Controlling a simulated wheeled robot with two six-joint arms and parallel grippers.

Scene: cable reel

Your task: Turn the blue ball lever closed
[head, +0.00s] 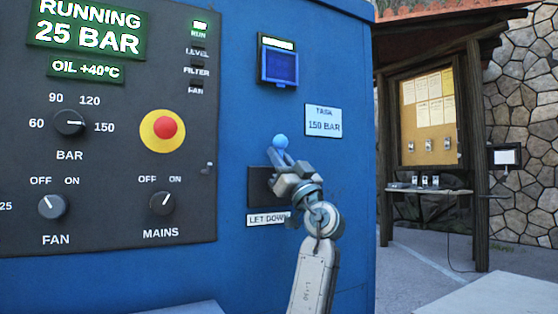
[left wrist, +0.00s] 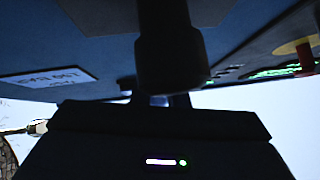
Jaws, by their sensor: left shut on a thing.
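The blue ball lever (head: 281,142) stands on a dark plate (head: 257,184) on the blue cabinet, above the "LET DOWN" label (head: 265,219). Its ball points up and slightly left. My left gripper (head: 284,165) is shut on the lever just below the ball and hides the lower part of the lever. In the left wrist view a dark, rounded shape (left wrist: 171,45) is in front of the gripper, too dark to make out fully. My right gripper is not in view.
The black control panel (head: 110,215) with knobs and a red stop button (head: 166,127) is left of the lever. A "TASK 150 BAR" sign (head: 323,120) is above right, also upside down in the left wrist view (left wrist: 48,78). A notice-board shelter (head: 428,110) stands farther right.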

